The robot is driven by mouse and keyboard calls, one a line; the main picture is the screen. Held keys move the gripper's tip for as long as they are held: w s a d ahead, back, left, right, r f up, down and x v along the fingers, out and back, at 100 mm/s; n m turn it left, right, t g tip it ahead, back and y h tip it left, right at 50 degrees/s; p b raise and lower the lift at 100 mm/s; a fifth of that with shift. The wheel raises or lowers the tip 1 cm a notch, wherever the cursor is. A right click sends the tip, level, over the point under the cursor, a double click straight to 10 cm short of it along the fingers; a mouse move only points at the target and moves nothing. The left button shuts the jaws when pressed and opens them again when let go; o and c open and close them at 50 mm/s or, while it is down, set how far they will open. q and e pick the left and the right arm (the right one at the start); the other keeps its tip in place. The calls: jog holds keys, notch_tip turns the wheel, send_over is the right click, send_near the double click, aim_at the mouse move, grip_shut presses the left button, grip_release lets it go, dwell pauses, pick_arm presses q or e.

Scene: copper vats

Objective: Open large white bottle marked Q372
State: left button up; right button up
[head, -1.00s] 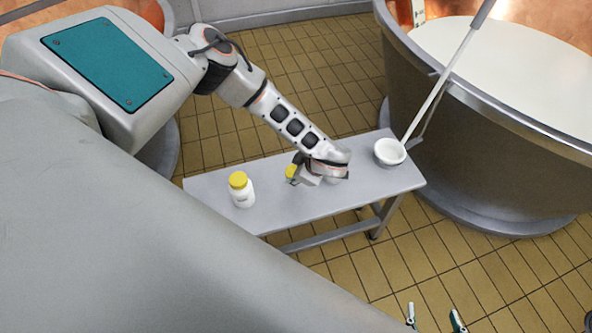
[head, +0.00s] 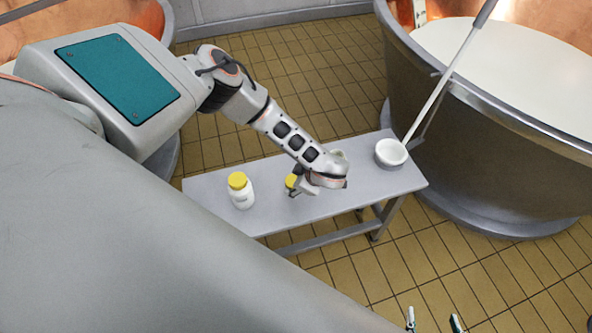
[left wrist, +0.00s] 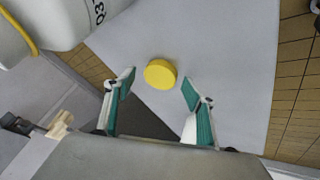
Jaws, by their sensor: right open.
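A white bottle with a yellow cap (head: 241,190) stands upright on the grey bench. In the left wrist view, a large white bottle (left wrist: 72,22) at the upper left carries a partly visible black mark starting "Q3". A round yellow cap (left wrist: 160,73) shows ahead of my left gripper (left wrist: 159,77); I cannot tell what is under it. The left fingers are apart, one on each side of this cap, with gaps. In the head view, my left gripper (head: 300,187) partly hides this yellow cap (head: 290,181). My right gripper (head: 433,317) is open and empty at the bottom edge.
The narrow bench (head: 213,190) stands on a tiled floor.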

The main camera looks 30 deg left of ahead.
pick_arm(q)
jog(key=shift+r, duration=0.2)
jog(key=p+v, duration=0.1)
jog(key=v, duration=1.1)
jog(key=shift+p, duration=0.4)
jog(key=shift+s, duration=0.1)
